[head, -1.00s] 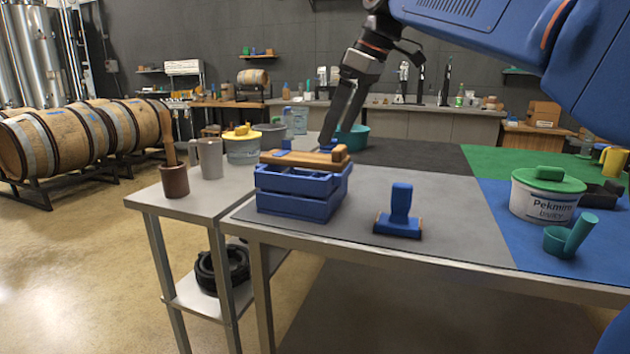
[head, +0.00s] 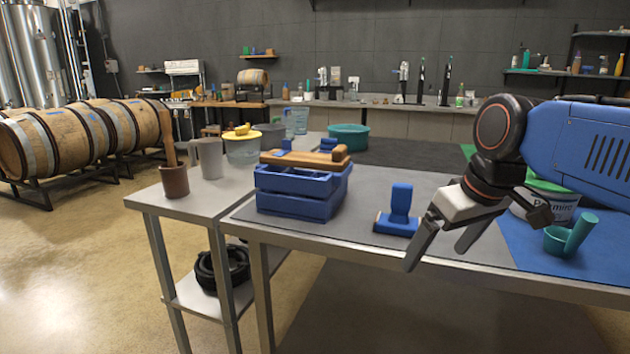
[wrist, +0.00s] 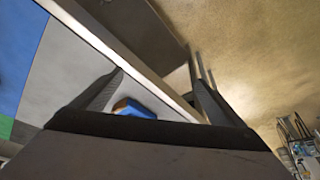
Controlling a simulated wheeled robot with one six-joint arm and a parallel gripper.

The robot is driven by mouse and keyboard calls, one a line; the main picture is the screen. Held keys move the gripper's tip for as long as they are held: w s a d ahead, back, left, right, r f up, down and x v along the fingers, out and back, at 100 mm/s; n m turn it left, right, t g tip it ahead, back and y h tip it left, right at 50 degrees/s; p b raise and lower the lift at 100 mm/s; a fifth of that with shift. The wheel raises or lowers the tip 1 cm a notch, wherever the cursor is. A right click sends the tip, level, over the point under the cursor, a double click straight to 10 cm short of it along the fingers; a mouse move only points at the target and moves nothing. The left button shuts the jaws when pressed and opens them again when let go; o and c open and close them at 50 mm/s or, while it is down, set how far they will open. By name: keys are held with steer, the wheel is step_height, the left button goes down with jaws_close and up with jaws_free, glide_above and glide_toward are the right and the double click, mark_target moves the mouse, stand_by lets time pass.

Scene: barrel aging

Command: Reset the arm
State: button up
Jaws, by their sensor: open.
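My gripper (head: 440,248) is open and empty in the head view. It hangs over the front edge of the table, pointing down and to the left. It is just right of a blue stamp-like tool (head: 401,212) that stands upright on the grey mat. In the wrist view my gripper's two fingers (wrist: 155,95) are spread apart, with a blue and orange piece (wrist: 133,108) on the grey surface between them, at a distance. My forearm enters from the right and partly hides a white tub (head: 560,206) with a green lid.
A blue crate (head: 295,208) with a wooden board (head: 300,158) on top stands left on the table (head: 335,215). A grey jug (head: 208,158) and wooden mortar (head: 174,182) stand on the side table. Floor in front is clear.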

steer(key=s+d+f+m, duration=0.2)
steer(key=s+f, duration=0.3)
steer(key=f, duration=0.3)
steer(key=s+d+f+m+t+h, duration=0.1)
steer(key=s+d+f+m, duration=0.1)
steer(key=s+d+f, duration=0.2)
step_height(320, 180, down, 4)
steer(key=shift+s+d+f+h, duration=0.2)
steer(key=shift+s+h, duration=0.1)
steer(key=shift+s, duration=0.95)
